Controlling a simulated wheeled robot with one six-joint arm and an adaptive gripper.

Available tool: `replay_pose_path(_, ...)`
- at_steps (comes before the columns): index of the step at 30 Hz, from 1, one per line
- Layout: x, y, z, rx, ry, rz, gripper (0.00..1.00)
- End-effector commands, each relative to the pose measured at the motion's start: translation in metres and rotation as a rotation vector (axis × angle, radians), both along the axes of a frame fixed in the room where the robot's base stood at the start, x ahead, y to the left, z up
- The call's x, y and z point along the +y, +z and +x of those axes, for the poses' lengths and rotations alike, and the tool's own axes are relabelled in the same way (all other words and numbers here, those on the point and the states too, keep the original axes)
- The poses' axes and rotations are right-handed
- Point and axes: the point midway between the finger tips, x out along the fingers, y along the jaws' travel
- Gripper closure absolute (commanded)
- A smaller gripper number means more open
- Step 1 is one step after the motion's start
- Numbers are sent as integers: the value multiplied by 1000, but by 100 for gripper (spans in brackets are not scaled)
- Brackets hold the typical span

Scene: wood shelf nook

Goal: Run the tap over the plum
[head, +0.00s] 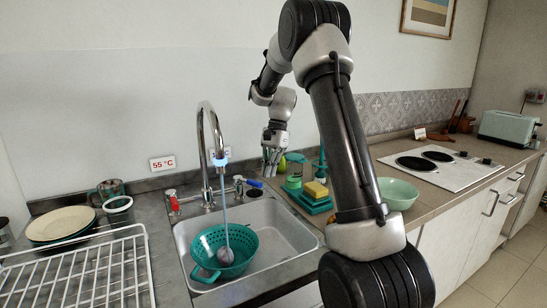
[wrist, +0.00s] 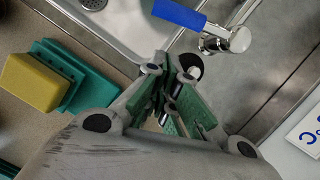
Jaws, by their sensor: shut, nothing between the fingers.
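The plum (head: 226,256), dark and greyish, lies in a teal colander (head: 207,245) in the sink (head: 292,235). The chrome tap (head: 203,135) arches over it, with a blue glow at the spout. A thin bluish stream (head: 224,205) runs from the spout down onto the plum. The blue tap lever (head: 254,183) is at the right of the tap and the red lever (head: 174,205) at the left. My gripper (head: 269,168) is shut and empty, above and just right of the blue lever. In the wrist view the fingertips (wrist: 172,75) are apart from the blue lever (wrist: 180,14).
A yellow sponge (head: 316,189) on a green holder stands right of the sink, with bottles behind it. A green bowl (head: 397,192) and a hob (head: 440,165) are farther right. A white dish rack (head: 85,270) and plates (head: 60,223) are left. A sign reads 55 °C (head: 162,163).

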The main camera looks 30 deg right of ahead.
Motion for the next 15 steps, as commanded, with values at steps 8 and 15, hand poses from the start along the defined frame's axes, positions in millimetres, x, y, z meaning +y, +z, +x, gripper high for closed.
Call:
replay_pose_path(8, 24, -3, -9, -2, 3, -2, 100)
replay_pose_path(15, 25, -4, -10, -2, 2, -1, 100)
